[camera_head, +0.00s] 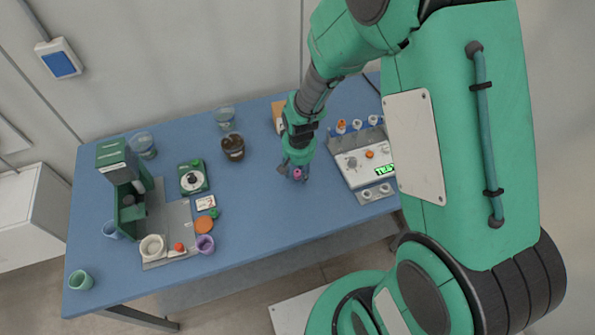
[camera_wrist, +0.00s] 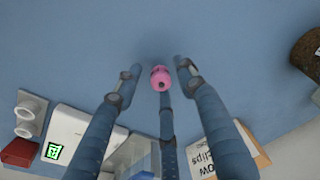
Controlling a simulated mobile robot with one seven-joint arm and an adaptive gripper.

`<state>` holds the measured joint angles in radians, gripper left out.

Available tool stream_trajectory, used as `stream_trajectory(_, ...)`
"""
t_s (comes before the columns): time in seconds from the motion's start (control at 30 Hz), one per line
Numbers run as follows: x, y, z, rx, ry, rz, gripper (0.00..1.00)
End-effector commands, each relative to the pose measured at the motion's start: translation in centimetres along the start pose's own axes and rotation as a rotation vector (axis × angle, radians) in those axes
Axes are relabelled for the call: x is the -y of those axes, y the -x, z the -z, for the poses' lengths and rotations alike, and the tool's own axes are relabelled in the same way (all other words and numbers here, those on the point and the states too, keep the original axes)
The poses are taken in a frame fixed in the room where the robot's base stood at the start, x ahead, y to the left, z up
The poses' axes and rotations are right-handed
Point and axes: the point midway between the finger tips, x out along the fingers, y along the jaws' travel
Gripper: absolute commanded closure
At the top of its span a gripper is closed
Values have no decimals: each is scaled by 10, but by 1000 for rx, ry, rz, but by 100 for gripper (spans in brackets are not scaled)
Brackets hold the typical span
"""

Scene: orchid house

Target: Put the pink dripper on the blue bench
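The pink dripper (camera_wrist: 161,77) is small and rounded with a dark hole in its visible end. In the wrist view it sits between the fingertips of my gripper (camera_wrist: 157,80). Gaps show between it and the left and right fingers, which are spread. The middle finger's tip overlaps or meets its lower edge; I cannot tell if they touch. In the head view my gripper (camera_head: 293,170) is low over the blue bench (camera_head: 255,195), with the pink dripper (camera_head: 297,174) at its tips. I cannot tell whether the dripper touches the bench.
A white scale-like device (camera_head: 365,170) with small knobs and bottles stands to the right. A brown jar (camera_head: 233,147) and glass dish (camera_head: 225,117) are to the left. A green machine (camera_head: 127,185), purple cup (camera_head: 205,244) and orange disc (camera_head: 204,225) stand farther left. Bench front-centre is clear.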

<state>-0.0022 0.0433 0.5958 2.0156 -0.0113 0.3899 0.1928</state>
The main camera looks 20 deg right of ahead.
Motion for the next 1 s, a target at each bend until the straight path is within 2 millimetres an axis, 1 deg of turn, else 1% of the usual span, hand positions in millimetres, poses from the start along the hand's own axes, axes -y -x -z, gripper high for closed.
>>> stream_trajectory(0.27,0,3,0,0,0,0,61)
stream_trajectory(0.47,0,17,1,-2,0,0,61)
stream_trajectory(0.67,0,46,1,-3,0,0,61)
stream_trajectory(0.9,0,86,2,-4,0,1,61)
stream_trajectory(1.0,0,100,1,-2,0,0,61)
